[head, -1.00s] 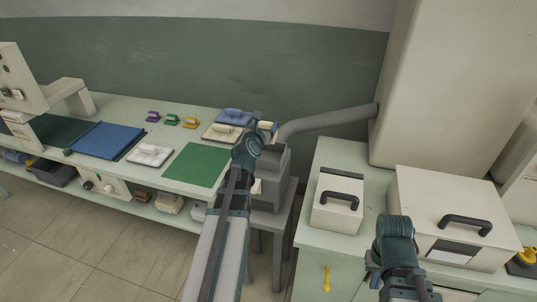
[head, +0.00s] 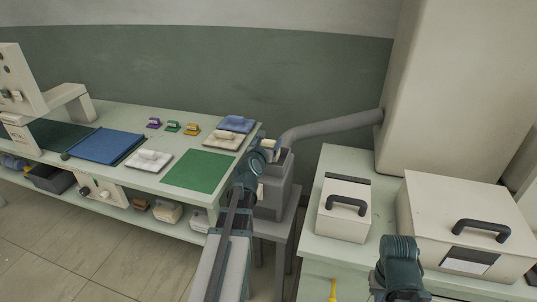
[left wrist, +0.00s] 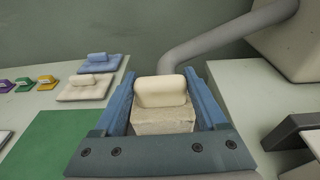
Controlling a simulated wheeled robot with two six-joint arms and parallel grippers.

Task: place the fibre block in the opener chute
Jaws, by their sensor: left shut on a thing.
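The fibre block (left wrist: 163,118) is pale, with a rounded cream top, and sits between the two blue fingers of my left gripper (left wrist: 163,100). In the head view the left gripper (head: 266,147) is shut on the cream block, close to the top of the grey opener chute (head: 270,196). The gripper and block partly cover the chute's top, so I cannot tell whether they touch it. In the left wrist view the chute's mouth is hidden behind the block. My right gripper's wrist (head: 400,268) shows at the bottom right; its jaws are not clear.
A grey pipe (head: 333,124) runs from behind the chute to a large cream cabinet (head: 430,90). Left is a bench with a green mat (head: 199,171) and several blocks on trays. Right is a counter with two handled cream boxes (head: 343,222).

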